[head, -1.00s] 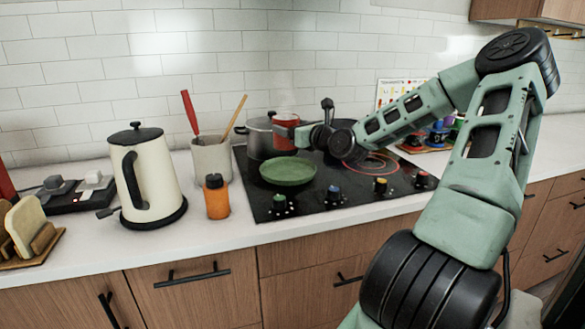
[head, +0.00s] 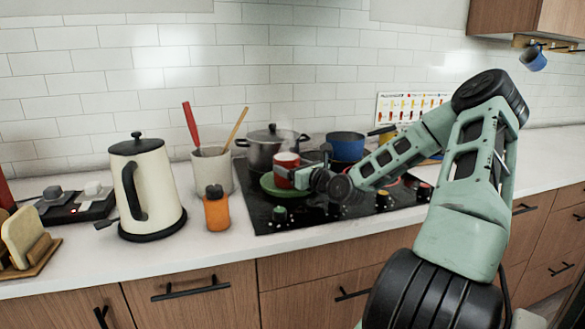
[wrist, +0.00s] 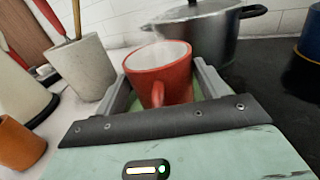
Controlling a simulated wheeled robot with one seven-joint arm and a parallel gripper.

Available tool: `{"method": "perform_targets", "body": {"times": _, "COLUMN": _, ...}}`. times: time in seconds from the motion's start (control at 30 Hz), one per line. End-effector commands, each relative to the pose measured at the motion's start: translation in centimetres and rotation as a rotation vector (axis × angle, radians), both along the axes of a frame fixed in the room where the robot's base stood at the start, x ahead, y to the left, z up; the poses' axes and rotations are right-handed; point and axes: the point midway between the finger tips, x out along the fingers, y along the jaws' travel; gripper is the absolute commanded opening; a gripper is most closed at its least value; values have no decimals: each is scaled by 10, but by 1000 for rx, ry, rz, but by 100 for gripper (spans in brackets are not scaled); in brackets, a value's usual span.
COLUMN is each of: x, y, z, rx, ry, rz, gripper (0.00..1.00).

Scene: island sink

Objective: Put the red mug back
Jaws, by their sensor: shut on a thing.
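The red mug (head: 287,160) is light inside and is held upright over the green plate (head: 270,185) on the black cooktop, in front of the steel pot. Whether it touches the plate is hidden. My gripper (head: 294,173) reaches in from the right and is shut on the mug. In the wrist view the mug (wrist: 170,72) sits between the two grey fingers of my gripper (wrist: 163,82), with its handle toward the palm. At the upper right a blue mug (head: 534,58) hangs from a wooden hook rack (head: 548,43) under the cabinet.
The lidded steel pot (head: 268,150) stands right behind the mug, and a blue pan (head: 346,147) is to its right. A utensil crock (head: 213,171), an orange bottle (head: 217,211) and a cream kettle (head: 150,190) stand left. The counter's front strip is clear.

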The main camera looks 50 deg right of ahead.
Motion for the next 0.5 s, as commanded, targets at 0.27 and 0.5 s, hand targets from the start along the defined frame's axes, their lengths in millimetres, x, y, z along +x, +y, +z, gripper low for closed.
{"method": "perform_targets", "body": {"times": 0.27, "x": 0, "y": 0, "z": -2, "rx": 0, "ry": 0, "rz": 0, "gripper": 95}}
{"method": "perform_targets", "body": {"times": 0.5, "x": 0, "y": 0, "z": 0, "rx": -1, "ry": 0, "rz": 0, "gripper": 95}}
